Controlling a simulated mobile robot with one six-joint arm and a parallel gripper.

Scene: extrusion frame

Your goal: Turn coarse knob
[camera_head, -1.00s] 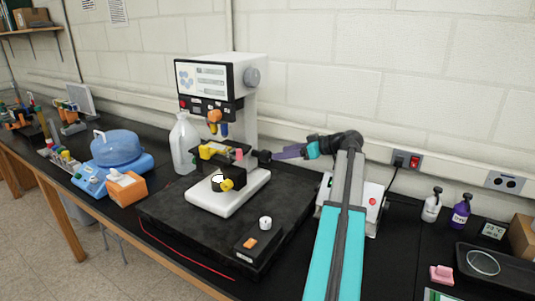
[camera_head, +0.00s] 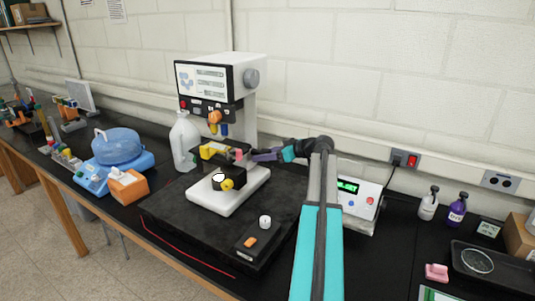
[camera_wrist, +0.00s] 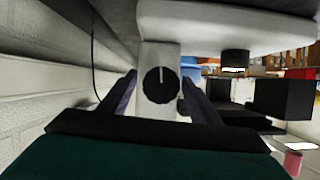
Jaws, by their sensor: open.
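The coarse knob (camera_wrist: 160,92) is a round black dial with a white line near the top, on a white upright column (camera_wrist: 160,52) in the wrist view. My gripper (camera_wrist: 159,80) is open, its purple fingers on either side of the knob in that picture. I cannot tell whether the fingers touch it. In the head view my gripper (camera_head: 264,155) is close to the right side of the white microscope-like instrument (camera_head: 238,70), at stage height. The knob is hidden there behind the gripper.
A white box with a green display (camera_head: 350,187) stands behind my arm. A black block with a white dial and orange button (camera_head: 252,243) sits on the dark base plate (camera_head: 190,240). A clear jug (camera_head: 184,142) is left of the instrument. The wall is close behind.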

